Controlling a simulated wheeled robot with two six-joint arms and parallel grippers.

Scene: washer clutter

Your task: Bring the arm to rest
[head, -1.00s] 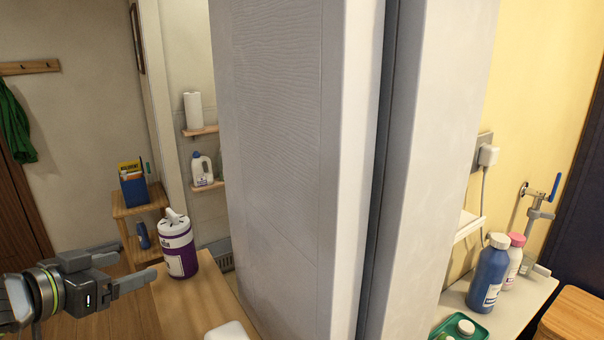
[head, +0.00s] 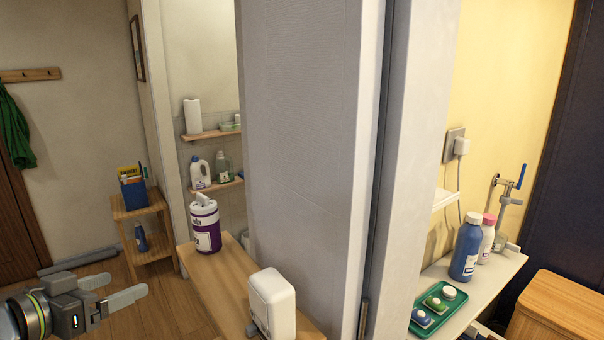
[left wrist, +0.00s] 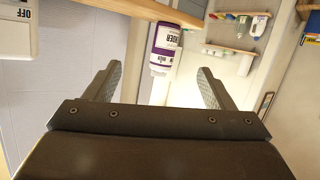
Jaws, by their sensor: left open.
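My left gripper (head: 122,290) is at the lower left of the head view. Its two fingers are apart and nothing is between them. In the left wrist view the open fingers (left wrist: 158,88) point toward a purple and white canister (left wrist: 163,52), which is beyond them and apart from them. In the head view the canister (head: 205,226) stands upright on a wooden shelf top (head: 203,277), to the right of and behind the gripper. My right gripper is not in view.
A large grey-white panel (head: 300,150) fills the middle. A white box-shaped dispenser (head: 273,303) stands on the wooden top. A small wooden stand (head: 140,213) holds a blue box. At right, a green tray (head: 439,310) and bottles (head: 466,247) sit on a white counter. Floor near the gripper is clear.

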